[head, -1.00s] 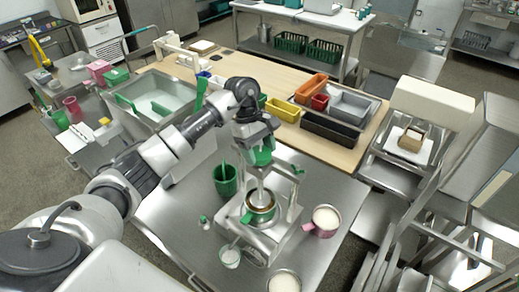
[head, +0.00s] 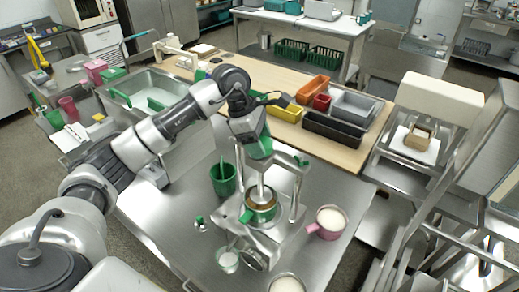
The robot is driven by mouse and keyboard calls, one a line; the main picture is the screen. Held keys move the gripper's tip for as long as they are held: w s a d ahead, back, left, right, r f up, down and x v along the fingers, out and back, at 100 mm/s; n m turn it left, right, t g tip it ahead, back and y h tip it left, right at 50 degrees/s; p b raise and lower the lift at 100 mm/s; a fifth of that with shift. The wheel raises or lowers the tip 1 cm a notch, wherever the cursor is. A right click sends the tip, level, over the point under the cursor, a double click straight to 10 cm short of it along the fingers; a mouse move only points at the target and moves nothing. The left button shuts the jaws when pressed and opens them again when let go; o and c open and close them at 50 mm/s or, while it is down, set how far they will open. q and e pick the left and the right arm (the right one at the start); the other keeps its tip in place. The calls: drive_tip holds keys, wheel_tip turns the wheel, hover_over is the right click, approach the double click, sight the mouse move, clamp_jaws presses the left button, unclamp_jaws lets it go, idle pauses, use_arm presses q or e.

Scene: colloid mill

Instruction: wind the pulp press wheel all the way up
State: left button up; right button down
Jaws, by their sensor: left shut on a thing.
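The pulp press (head: 297,208) stands on the steel table, with a metal frame, an upright shaft (head: 262,185) and a green-sided pot (head: 261,212) holding brown contents below the shaft. A green part, which looks like the press wheel (head: 260,149), sits at the top of the shaft. My left gripper (head: 256,138) comes down on it from above, shut on it and hiding much of it. The wheel's exact turn cannot be told. My right gripper is not in view.
A green cup (head: 223,181) stands left of the press. A pink mug (head: 327,223) with white contents is to its right, and a small glass (head: 228,262) is in front. A wooden counter (head: 333,152) with coloured bins lies behind.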

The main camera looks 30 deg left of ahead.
use_arm(q)
drive_tip(key=n+t+b, duration=0.1)
drive_tip(key=n+b, duration=0.1)
drive_tip(key=n+t+y+b, duration=0.1)
drive_tip(key=n+b, duration=0.1)
drive_tip(key=n, duration=0.1)
drive_tip(key=shift+f+n, duration=0.15)
drive_tip(key=shift+n, duration=0.15)
drive_tip(key=n+y+b, duration=0.1)
drive_tip(key=n+b, duration=0.1)
drive_tip(key=n, duration=0.1)
drive_tip(key=n+t+y+b, duration=0.1)
drive_tip(key=n+b, duration=0.1)
drive_tip(key=n, duration=0.1)
drive_tip(key=shift+s+d, duration=0.1)
drive_tip(key=shift+d, duration=0.05)
drive_tip(key=n+y+b, duration=0.2)
drive_tip(key=n, duration=0.3)
drive_tip(key=shift+d+n+b, duration=0.1)
drive_tip(key=shift+n+b, duration=0.3)
drive_tip(key=shift+r+n+y, duration=0.25)
drive_tip(key=shift+n+y, duration=0.25)
drive_tip(key=shift+n, duration=0.3)
drive_tip(key=shift+n+y, duration=0.4)
drive_tip(key=shift+n, duration=0.7)
drive_tip(key=o, duration=0.9)
